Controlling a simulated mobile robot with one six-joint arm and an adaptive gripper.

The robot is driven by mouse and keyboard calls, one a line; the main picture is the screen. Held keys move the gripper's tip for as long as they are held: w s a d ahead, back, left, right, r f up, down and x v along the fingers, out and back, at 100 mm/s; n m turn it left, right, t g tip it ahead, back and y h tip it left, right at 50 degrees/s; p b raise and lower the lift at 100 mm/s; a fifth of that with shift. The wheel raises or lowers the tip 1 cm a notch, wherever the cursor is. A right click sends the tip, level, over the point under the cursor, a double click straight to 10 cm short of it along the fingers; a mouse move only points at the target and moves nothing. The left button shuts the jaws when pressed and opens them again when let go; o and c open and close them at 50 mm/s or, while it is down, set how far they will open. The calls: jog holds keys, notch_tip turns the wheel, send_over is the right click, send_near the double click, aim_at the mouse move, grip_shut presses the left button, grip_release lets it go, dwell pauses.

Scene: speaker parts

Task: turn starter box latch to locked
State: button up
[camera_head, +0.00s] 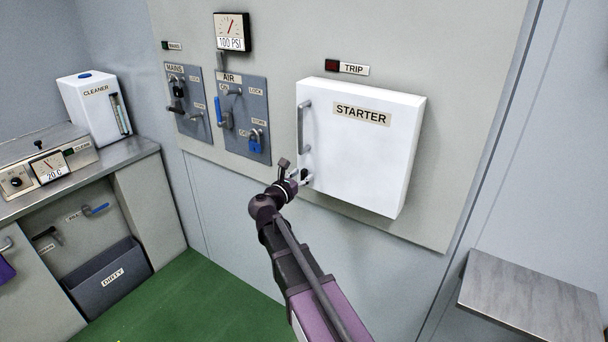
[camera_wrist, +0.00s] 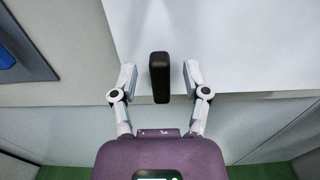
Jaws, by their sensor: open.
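The starter box (camera_head: 365,150) is a white box labelled STARTER on the wall panel, with its door closed and a grey handle on its left edge. Its latch (camera_wrist: 160,77) is a small black bar that stands upright in the wrist view, at the box's lower left. My gripper (camera_wrist: 159,78) is open, with one finger on each side of the latch and a visible gap to both. In the head view my gripper (camera_head: 298,178) is at the lower left corner of the box and largely hides the latch.
Left of the box are the AIR panel (camera_head: 232,100) with a blue handle and a blue padlock (camera_head: 256,141), and the MAINS panel (camera_head: 176,105). A TRIP label (camera_head: 353,69) is above the box. A metal shelf (camera_head: 535,295) juts out at lower right. The green floor is clear.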

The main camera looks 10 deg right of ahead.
jog(key=shift+w+d, duration=0.5)
jog(key=shift+w, duration=0.05)
grip_shut()
jog(key=shift+s+d+m, duration=0.1)
jog(key=shift+m, duration=0.3)
jog(key=m, duration=0.3)
jog(key=shift+s+d+m, duration=0.15)
jog(key=shift+m, duration=0.15)
jog(key=m, duration=0.4)
jog(key=shift+s+d+f, duration=0.15)
jog(key=shift+f, duration=0.1)
jog(key=m, duration=0.3)
jog(key=m+b, duration=0.1)
jog(key=m, duration=0.2)
jog(key=f+m, duration=0.1)
jog(key=m, duration=0.2)
jog(key=shift+s+d, duration=0.15)
jog(key=shift+m, duration=0.4)
